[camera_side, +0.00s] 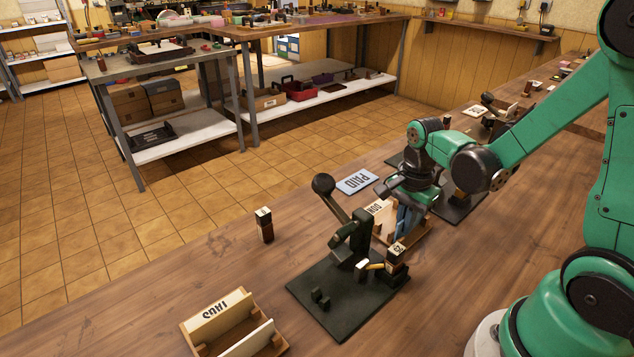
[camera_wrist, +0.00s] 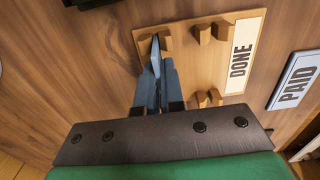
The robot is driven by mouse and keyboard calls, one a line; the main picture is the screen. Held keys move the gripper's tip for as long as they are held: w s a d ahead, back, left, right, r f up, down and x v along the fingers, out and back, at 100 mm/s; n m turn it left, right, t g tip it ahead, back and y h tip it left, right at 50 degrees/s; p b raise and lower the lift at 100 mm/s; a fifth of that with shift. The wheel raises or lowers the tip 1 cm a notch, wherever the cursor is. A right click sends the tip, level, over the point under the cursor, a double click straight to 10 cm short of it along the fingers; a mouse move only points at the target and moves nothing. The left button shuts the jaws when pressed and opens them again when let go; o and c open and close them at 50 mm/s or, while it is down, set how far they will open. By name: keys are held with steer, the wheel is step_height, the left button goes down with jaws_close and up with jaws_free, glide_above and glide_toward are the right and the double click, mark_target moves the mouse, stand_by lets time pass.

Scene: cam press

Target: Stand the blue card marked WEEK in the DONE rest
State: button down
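The DONE rest (camera_wrist: 205,75) is a wooden base with a white label and pairs of wooden pegs; it also shows in the side view (camera_side: 381,222), partly behind my gripper. My gripper (camera_wrist: 158,68) points down over the end of the rest away from the label, its blue-grey fingers close together. A thin light-blue edge (camera_wrist: 155,55) between the fingertips looks like the blue card seen edge-on, upright at one pair of pegs. Its WEEK marking is hidden. I cannot tell whether it touches the base. In the side view my gripper (camera_side: 404,218) is low at the rest.
A pale card marked PAID (camera_side: 358,182) lies flat beside the rest. A dark lever press (camera_side: 345,290) stands close in front, with a wooden block (camera_side: 397,262) at its side. Another block (camera_side: 265,226) stands left, and a wooden holder (camera_side: 235,325) is at front left.

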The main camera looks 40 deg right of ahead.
steer(key=shift+f, duration=0.2)
steer(key=shift+c, duration=1.7)
jaws_free()
steer(key=shift+r, duration=3.5)
steer(key=a+r+n+t, duration=0.4)
steer(key=a+n+t, duration=0.3)
steer(key=n, duration=1.1)
steer(key=shift+w+a+r, duration=0.35)
steer(key=shift+a, duration=0.05)
